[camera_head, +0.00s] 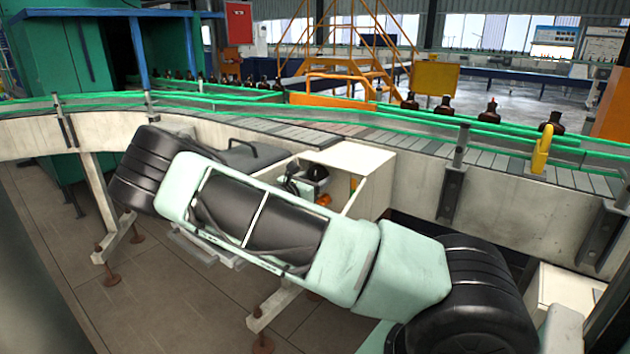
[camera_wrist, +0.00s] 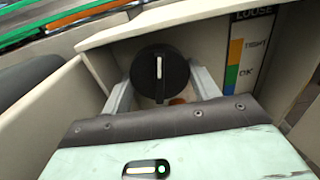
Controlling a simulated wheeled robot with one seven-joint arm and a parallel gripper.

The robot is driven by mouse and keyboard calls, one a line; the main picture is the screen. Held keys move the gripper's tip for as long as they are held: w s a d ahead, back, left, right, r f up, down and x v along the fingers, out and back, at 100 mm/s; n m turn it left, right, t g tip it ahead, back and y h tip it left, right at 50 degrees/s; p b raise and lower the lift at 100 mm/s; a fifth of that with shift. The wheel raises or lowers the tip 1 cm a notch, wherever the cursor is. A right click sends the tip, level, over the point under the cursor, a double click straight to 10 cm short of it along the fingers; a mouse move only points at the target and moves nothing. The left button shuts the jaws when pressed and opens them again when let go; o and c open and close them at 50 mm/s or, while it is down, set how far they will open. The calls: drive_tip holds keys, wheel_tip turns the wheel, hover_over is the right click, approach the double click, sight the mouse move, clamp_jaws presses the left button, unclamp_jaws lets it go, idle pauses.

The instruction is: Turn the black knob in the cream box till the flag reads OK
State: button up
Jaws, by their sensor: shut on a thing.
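The black knob (camera_wrist: 160,72) sits inside the cream box (camera_wrist: 205,22), with its white line pointing nearly straight up in the wrist view. My gripper (camera_wrist: 162,84) is shut on the knob, one grey finger at each side of it. On a panel right of the knob is a label strip (camera_wrist: 236,58) with orange, green and blue bands and the words LOOSE, TIGHT and OK. I cannot make out a flag against the strip. In the head view the open cream box (camera_head: 362,156) stands beyond my arm, which hides part of it.
A conveyor (camera_head: 400,139) with green rails runs behind the box and carries several amber bottles (camera_head: 489,113). A yellow bracket (camera_head: 542,150) stands at its near rail on the right. The tiled floor (camera_head: 185,300) at the lower left is clear apart from the conveyor's legs.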

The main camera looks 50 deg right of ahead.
drive_tip(key=m+b, duration=0.1)
drive_tip(key=m, duration=0.5)
drive_tip(key=shift+b, duration=0.35)
drive_tip(key=shift+m+b, duration=1)
drive_tip(key=shift+m, duration=1.5)
drive_tip(key=o, duration=0.7)
drive_tip(key=s+a+p, duration=0.1)
drive_tip(key=a+p, duration=0.3)
drive_tip(key=a, duration=1.3)
drive_tip(key=shift+a+p, duration=0.2)
drive_tip(key=shift+p, duration=0.2)
drive_tip(key=shift+s, duration=0.1)
